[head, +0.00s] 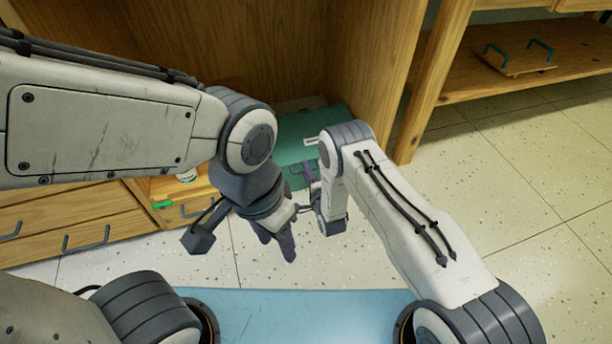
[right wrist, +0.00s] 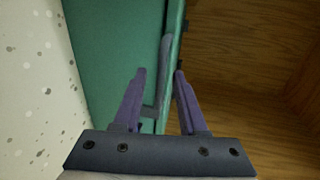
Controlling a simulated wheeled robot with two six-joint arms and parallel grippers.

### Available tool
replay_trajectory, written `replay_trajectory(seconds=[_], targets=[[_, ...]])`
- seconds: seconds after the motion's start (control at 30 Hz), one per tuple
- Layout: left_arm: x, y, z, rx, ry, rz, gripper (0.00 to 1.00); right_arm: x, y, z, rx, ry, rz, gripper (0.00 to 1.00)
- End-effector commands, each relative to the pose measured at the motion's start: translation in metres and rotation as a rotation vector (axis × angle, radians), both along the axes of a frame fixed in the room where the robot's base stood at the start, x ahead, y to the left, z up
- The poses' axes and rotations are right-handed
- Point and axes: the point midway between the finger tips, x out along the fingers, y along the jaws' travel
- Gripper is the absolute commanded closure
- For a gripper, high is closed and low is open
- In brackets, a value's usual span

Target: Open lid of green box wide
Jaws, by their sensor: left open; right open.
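The green box (head: 300,128) stands at the wooden shelf in the head view, with a small white label on it. My arms hide part of it, so I cannot tell how far its lid is open. In the right wrist view, a green face (right wrist: 110,45) of the box fills the upper middle, with a narrow edge and a grey bar (right wrist: 163,80) along it. My right gripper (right wrist: 157,73) is open, its fingers on either side of that edge; contact is unclear. My left gripper (head: 277,250) is open, below and in front of the box, pointing down, empty.
Wooden cabinet panels (head: 375,70) rise behind and to the right of the box. Drawers with grey handles (head: 87,238) are at the left. A small green item (head: 162,205) lies near a white-lidded jar (head: 187,175). The speckled floor (head: 520,190) at the right is clear.

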Motion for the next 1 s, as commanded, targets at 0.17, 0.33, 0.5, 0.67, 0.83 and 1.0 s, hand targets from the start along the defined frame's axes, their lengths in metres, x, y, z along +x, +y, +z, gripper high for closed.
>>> replay_trajectory(seconds=[0.17, 0.33, 0.5, 0.67, 0.83, 1.0], targets=[[0.0000, 0.0000, -0.0059, 0.000, 0.000, 0.000, 0.50, 0.0084, 0.0025, -0.0021, -0.001, 0.001, 0.000, 0.58], [0.0000, 0.0000, -0.0052, 0.000, 0.000, 0.000, 0.50, 0.0087, 0.0027, -0.0013, -0.002, 0.002, 0.000, 0.58], [0.0000, 0.0000, -0.0052, 0.000, 0.000, 0.000, 0.50, 0.0085, 0.0027, -0.0014, -0.001, 0.001, 0.000, 1.00], [0.0000, 0.0000, -0.0052, 0.000, 0.000, 0.000, 0.50, 0.0084, 0.0027, -0.0015, -0.001, 0.001, 0.000, 1.00], [0.0000, 0.0000, -0.0052, 0.000, 0.000, 0.000, 0.50, 0.0082, 0.0027, -0.0015, -0.001, 0.001, 0.000, 1.00], [0.0000, 0.0000, -0.0052, 0.000, 0.000, 0.000, 0.50, 0.0081, 0.0027, -0.0016, -0.002, 0.002, 0.000, 1.00]])
